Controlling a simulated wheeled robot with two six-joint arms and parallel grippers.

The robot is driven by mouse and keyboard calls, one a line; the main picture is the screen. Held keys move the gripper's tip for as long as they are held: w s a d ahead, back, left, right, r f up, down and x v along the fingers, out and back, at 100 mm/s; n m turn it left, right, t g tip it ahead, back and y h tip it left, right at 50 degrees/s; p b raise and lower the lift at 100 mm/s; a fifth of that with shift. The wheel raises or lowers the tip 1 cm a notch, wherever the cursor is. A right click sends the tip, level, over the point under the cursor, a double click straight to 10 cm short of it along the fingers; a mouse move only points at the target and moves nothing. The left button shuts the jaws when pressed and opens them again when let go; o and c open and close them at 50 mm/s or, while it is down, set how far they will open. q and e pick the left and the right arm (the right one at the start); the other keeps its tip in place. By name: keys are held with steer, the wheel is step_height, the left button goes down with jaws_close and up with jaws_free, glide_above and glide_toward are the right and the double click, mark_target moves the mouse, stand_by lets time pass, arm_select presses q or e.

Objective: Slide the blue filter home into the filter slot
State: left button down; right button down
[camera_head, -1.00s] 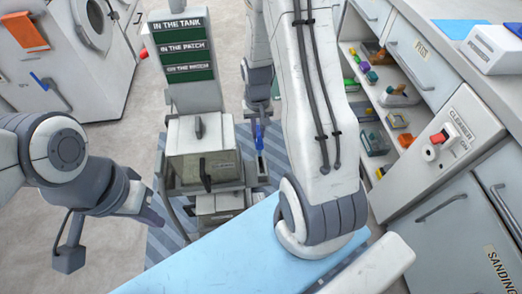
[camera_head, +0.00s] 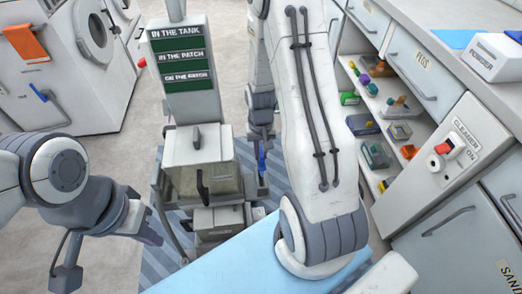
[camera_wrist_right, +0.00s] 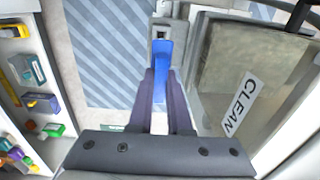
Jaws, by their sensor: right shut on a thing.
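My right gripper (camera_wrist_right: 161,75) is shut on the blue filter (camera_wrist_right: 163,58), which stands out between the two fingertips. In the head view the blue filter (camera_head: 262,155) shows as a small upright strip beside the cleaner machine's tank. The grey filter slot housing (camera_wrist_right: 161,28) lies at the filter's far end in the right wrist view. I cannot tell how deep the filter's end sits in it.
The machine's tank (camera_head: 200,165) stands right beside the filter, with a CLEAN label (camera_wrist_right: 241,104) on it. A striped mat (camera_wrist_right: 103,40) lies below. Shelves with coloured parts (camera_head: 380,125) and a cleaner switch panel (camera_head: 448,150) are at the right. A light blue surface (camera_head: 235,262) lies in front.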

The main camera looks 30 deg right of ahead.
steer(key=shift+f+b, duration=1.25)
steer(key=shift+f, duration=0.9)
steer(key=shift+p, duration=0.65)
steer(key=shift+f+b, duration=2)
steer(key=shift+f, duration=1.1)
steer(key=c, duration=0.8)
jaws_free()
steer(key=shift+r, duration=0.1)
step_height(320, 180, up, 9)
steer(key=p, duration=0.3)
steer(key=shift+r, duration=0.7)
